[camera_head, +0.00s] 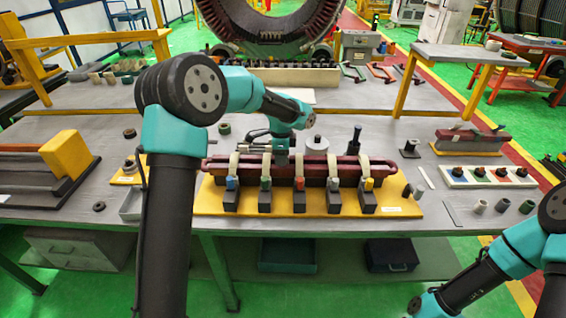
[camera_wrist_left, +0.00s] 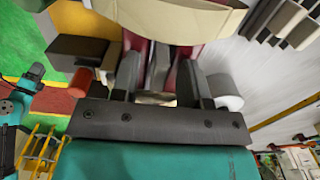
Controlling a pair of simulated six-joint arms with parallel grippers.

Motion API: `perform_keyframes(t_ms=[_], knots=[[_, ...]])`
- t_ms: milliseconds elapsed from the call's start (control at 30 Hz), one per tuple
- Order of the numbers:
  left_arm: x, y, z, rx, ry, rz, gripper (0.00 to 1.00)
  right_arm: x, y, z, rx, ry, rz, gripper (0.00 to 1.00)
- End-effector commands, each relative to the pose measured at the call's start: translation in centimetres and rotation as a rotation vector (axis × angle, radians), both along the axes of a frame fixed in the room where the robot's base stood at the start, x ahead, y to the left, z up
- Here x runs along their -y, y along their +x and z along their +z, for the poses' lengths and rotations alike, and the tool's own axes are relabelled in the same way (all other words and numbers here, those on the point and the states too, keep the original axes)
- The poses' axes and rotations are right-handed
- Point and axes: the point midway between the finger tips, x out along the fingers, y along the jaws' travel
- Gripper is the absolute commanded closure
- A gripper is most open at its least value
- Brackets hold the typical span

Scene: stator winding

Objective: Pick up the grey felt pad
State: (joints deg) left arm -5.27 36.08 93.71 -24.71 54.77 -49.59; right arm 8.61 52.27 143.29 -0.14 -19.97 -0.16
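I cannot single out the grey felt pad for certain. A thin flat grey sheet (camera_head: 464,215) lies at the table's front right and could be it. My left gripper (camera_head: 283,160) points down over the dark red coil bars (camera_head: 325,168) on the yellow fixture (camera_head: 215,200). In the left wrist view the two dark fingers (camera_wrist_left: 158,78) stand apart. Dark red bars and a narrow grey-black strip show between and beyond them; I cannot tell whether the fingers touch the strip. My right arm enters at lower right, with its gripper out of view.
Cream bands (camera_head: 265,165) wrap the bars above several black clamp blocks. A white knob strip (camera_head: 487,177) and small grey cylinders (camera_head: 502,205) lie to the right. A grey bin (camera_head: 131,207) and a yellow block (camera_head: 66,154) are to the left. A black post (camera_head: 355,140) stands behind the fixture.

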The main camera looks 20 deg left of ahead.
Motion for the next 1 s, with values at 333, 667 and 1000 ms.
perform_keyframes(t_ms=[333, 667, 1000], knots=[[0.0, 0.0, 0.0, 0.0, 0.0, 0.0, 0.93, 0.0, 0.0, 0.0, 0.0, 0.0, 0.0, 0.49], [0.0, 0.0, 0.0, 0.0, 0.0, 0.0, 1.0, 0.0, 0.0, 0.0, 0.0, 0.0, 0.0, 0.49], [0.0, 0.0, 1.5, 0.003, -0.001, 0.0, 1.0, 0.0, 0.0, 0.0, 0.0, 0.0, 0.0, 0.49]])
